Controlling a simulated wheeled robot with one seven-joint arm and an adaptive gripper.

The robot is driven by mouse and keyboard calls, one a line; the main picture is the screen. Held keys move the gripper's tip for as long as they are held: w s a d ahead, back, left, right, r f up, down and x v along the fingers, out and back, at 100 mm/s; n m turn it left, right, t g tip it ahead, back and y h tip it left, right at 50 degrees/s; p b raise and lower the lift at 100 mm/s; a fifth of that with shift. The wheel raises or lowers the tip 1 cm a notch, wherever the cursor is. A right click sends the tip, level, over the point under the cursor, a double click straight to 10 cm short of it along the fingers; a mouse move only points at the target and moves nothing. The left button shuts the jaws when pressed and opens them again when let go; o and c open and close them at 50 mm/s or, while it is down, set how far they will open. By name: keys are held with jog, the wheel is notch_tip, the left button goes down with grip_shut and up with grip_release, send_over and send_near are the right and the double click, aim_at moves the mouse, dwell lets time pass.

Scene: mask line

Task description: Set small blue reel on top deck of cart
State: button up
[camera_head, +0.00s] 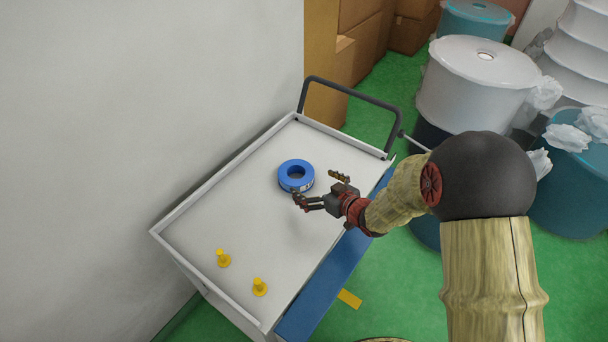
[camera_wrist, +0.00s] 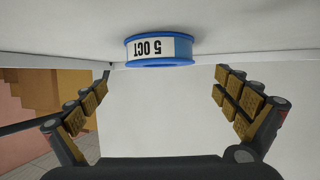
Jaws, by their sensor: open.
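The small blue reel (camera_head: 296,176) lies flat on the white top deck (camera_head: 215,218) of the cart, a little beyond the deck's middle. In the wrist view the reel (camera_wrist: 159,50) appears upside down, with a white label reading "5 OCT", between and ahead of the fingers. My gripper (camera_head: 320,188) is just right of the reel, low over the deck. Its fingers are spread apart and empty in the wrist view (camera_wrist: 158,100). A gap shows between the reel and the fingers there. In the head view one finger overlaps the reel's lower edge; I cannot tell whether they touch.
Two yellow pieces (camera_head: 223,259) stand near the deck's close end. The deck has a raised rim, and a dark handle (camera_head: 350,92) rises at its far end. A wall (camera_head: 130,110) lies along the left. Drums (camera_head: 475,85) and cardboard boxes (camera_head: 362,45) stand behind.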

jog(key=shift+v, duration=1.2)
jog(key=s+d+r+m+g+h, duration=0.1)
jog(key=s+d+r+m+h, duration=0.2)
jog(key=d+r, duration=0.45)
jog(key=s+d+r+m+h, duration=0.1)
jog(key=s+d+r+h, duration=0.1)
jog(key=d+r+h, duration=0.55)
jog(key=s+a+r+m+g+y, duration=0.1)
jog(key=s+r+g, duration=0.1)
jog(key=s, duration=1)
jog(key=s+a+r+m+g+y, duration=0.1)
jog(key=s+r, duration=0.4)
jog(key=s, duration=0.8)
jog(key=shift+s+a+r+m+g+y, duration=0.2)
jog(key=shift+a+r+m+g+y, duration=0.15)
jog(key=shift+g+y, duration=0.35)
jog(key=c, duration=0.3)
